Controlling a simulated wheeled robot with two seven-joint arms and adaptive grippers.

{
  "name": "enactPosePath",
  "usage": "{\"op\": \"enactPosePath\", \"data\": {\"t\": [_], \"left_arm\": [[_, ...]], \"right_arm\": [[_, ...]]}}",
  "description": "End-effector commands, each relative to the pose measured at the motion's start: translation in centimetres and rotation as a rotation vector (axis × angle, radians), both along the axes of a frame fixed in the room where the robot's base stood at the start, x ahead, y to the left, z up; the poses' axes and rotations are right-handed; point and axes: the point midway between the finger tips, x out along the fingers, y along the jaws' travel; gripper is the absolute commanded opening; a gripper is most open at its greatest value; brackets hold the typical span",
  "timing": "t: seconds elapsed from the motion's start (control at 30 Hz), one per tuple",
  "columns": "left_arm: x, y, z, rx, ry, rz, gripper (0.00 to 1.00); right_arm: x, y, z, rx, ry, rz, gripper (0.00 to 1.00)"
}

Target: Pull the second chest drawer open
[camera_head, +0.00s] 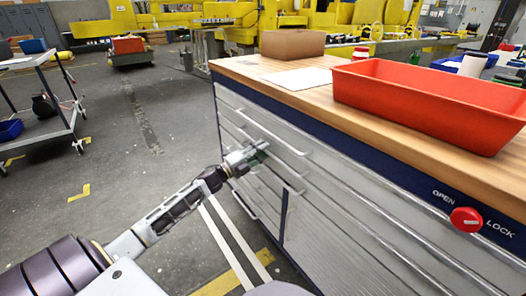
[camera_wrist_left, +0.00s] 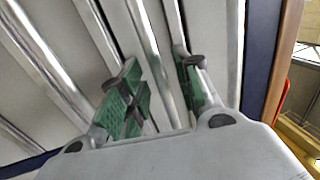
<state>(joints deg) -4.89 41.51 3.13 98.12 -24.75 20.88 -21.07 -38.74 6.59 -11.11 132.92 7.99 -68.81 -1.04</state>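The grey drawer chest (camera_head: 345,215) has a wooden top and a stack of drawers with long silver bar handles. The top handle (camera_head: 275,135) shows clear of my gripper. My left gripper (camera_head: 256,155) is at the chest front, just below that handle, by the second drawer's handle. In the left wrist view its green-padded fingers (camera_wrist_left: 157,95) are apart, with a silver handle bar (camera_wrist_left: 153,60) running between or just behind them. I cannot tell if they touch it. The drawers look closed; the gripper hides part of the second one. My right gripper is not in view.
A red tray (camera_head: 430,105), a cardboard box (camera_head: 293,44) and a white sheet (camera_head: 290,78) are on the chest top. A red knob (camera_head: 466,219) marked OPEN and LOCK is on the chest's right. Floor left of the chest is clear up to a cart (camera_head: 45,95).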

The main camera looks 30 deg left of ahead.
Motion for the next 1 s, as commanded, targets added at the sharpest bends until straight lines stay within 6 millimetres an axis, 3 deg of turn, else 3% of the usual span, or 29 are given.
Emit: {"op": "enactPosePath", "data": {"t": [0.57, 0.83, 1.0], "left_arm": [[0.87, -0.35, 0.20, 0.001, 0.000, 0.001, 0.33], [0.86, -0.36, 0.19, 0.000, 0.000, 0.000, 0.01], [0.86, -0.37, 0.17, 0.000, 0.001, 0.000, 0.00]], "right_arm": [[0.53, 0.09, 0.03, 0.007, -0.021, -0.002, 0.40], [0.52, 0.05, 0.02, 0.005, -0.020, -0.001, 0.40], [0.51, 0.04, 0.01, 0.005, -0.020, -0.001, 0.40]]}}
